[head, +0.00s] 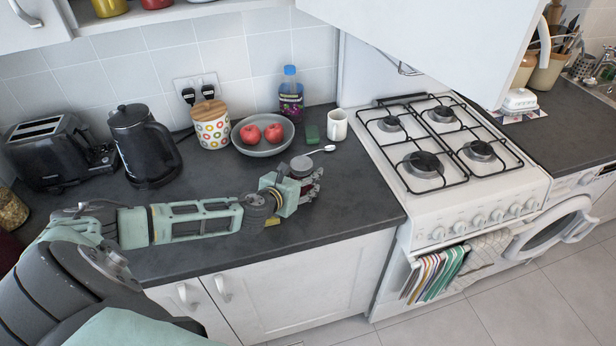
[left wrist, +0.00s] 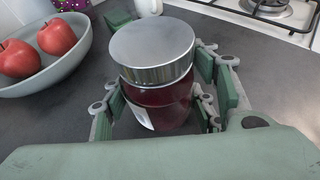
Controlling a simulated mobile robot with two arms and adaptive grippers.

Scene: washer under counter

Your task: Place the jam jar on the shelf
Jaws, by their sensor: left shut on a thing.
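The jam jar (left wrist: 158,105) has a silver metal lid, dark red contents and a pale label, and stands upright between my left gripper's fingers in the left wrist view. In the head view its lid (head: 301,164) shows just above the gripper, and the rest is mostly hidden. My left gripper (head: 308,184) is shut on the jar at the dark counter; I cannot tell whether the jar touches the counter. An open shelf (head: 170,15) under the wall cabinet is at the top left, with a yellow and a red container on it. My right gripper is not in view.
A grey bowl (head: 262,149) with red apples, a white mug (head: 337,124), a spoon (head: 321,150) and a green sponge (head: 312,133) are close behind the jar. A patterned canister (head: 211,125), kettle (head: 145,146) and toaster (head: 55,152) stand left. The counter right of my gripper is clear.

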